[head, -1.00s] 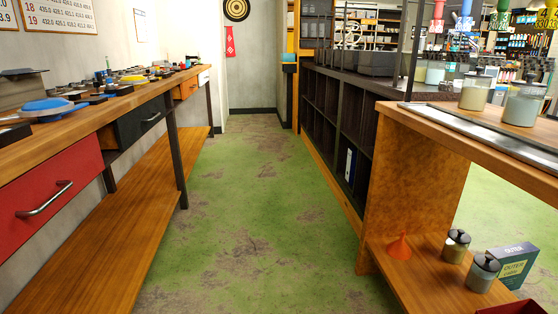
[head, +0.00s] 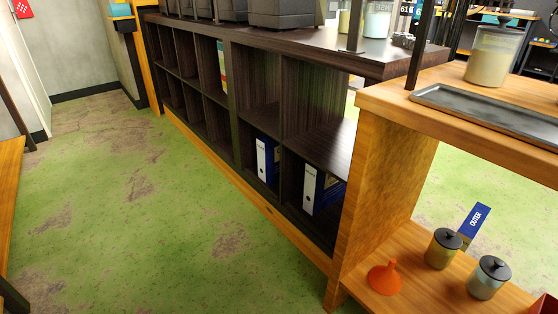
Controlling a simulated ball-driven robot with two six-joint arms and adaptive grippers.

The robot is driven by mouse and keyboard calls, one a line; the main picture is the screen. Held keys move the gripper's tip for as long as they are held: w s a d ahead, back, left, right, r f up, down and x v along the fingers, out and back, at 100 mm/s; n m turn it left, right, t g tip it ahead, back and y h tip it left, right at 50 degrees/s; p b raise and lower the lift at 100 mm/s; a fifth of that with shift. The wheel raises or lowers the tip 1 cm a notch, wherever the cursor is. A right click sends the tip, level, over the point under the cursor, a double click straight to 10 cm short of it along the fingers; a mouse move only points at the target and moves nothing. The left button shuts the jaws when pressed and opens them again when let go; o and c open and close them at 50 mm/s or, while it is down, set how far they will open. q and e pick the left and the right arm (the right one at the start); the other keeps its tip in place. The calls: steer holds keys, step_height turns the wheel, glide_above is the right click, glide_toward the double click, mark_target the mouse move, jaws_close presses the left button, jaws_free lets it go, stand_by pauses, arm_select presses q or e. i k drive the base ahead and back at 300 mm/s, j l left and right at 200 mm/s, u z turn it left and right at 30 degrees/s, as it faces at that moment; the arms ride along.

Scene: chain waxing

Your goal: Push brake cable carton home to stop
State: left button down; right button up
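A dark blue carton marked OUTER (head: 474,226) stands at the right on the low wooden shelf of the bench, behind two lidded jars. Its lower part is hidden by the jars, and I cannot tell whether it is the brake cable carton. No stop can be made out behind it. Neither of my grippers is in view.
An orange funnel (head: 385,278) and two lidded jars, one yellowish (head: 442,250) and one grey (head: 488,280), stand on the low shelf. A dark cubby unit (head: 240,110) holds binders. The green floor (head: 150,230) to the left is clear.

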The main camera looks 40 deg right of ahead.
mark_target(322, 189)
steer(key=i+j+z, duration=0.15)
steer(key=i+z, duration=0.3)
steer(key=i, duration=0.15)
steer(key=i+j+z, duration=0.4)
steer(key=i, duration=0.2)
steer(key=i+j+z, duration=0.45)
steer(key=i+j, duration=0.05)
steer(key=i, duration=0.05)
